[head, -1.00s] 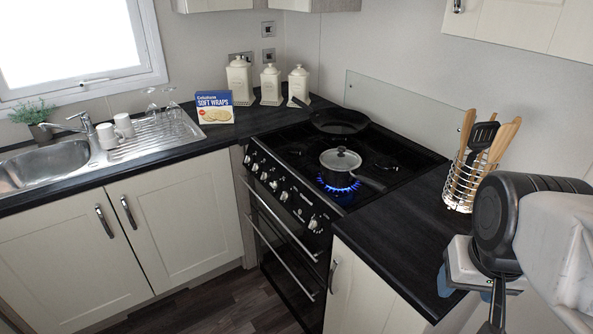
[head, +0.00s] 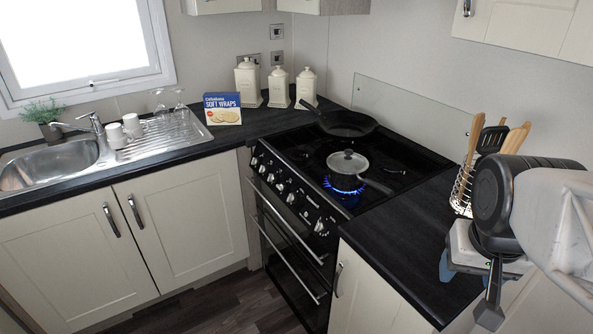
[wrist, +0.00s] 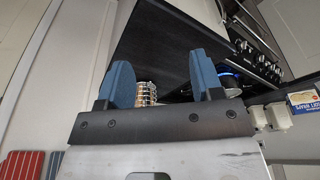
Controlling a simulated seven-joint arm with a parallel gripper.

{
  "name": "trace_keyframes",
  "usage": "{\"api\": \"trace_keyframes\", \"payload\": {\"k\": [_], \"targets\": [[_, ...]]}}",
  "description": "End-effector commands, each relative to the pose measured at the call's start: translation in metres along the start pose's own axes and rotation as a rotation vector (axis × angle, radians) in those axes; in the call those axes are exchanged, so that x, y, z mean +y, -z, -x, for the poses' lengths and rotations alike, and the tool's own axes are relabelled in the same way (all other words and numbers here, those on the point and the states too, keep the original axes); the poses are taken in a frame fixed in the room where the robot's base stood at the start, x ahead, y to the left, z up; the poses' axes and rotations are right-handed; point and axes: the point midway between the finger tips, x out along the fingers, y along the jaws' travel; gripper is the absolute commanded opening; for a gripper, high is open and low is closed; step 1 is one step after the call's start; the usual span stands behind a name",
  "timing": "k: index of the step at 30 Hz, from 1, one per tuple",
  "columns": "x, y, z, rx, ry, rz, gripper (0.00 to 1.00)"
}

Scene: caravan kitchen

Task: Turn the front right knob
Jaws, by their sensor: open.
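A row of silver knobs (head: 283,190) runs along the front panel of the black stove (head: 408,168); the last one at the right end, the right-end knob (head: 321,228), is nearest me. Some knobs also show, small, at the right of the wrist view (wrist: 258,57). A lidded pot (head: 347,170) stands on a front burner with a blue flame lit under it. My gripper (head: 470,272) is at the right, over the counter's near edge, well apart from the knobs. In the wrist view its blue fingers (wrist: 164,78) are spread with nothing gripped. Which way the knobs point is too small to tell.
A black pan (head: 345,124) sits at the stove's back. A utensil holder (head: 461,188) stands on the right counter (head: 400,235), partly hidden by my arm. A soft wraps box (head: 222,108) and canisters (head: 278,88) stand farther back. The floor before the stove is clear.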

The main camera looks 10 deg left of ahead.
Motion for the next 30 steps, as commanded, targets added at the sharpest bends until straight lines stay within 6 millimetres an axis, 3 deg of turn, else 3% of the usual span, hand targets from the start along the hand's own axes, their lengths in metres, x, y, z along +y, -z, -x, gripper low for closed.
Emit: {"api": "trace_keyframes", "payload": {"k": [14, 30], "targets": [[-0.042, 0.115, -0.003, -0.022, -0.048, -0.127, 0.6], [-0.123, 0.241, -0.039, -0.016, -0.111, -0.278, 0.6]]}}
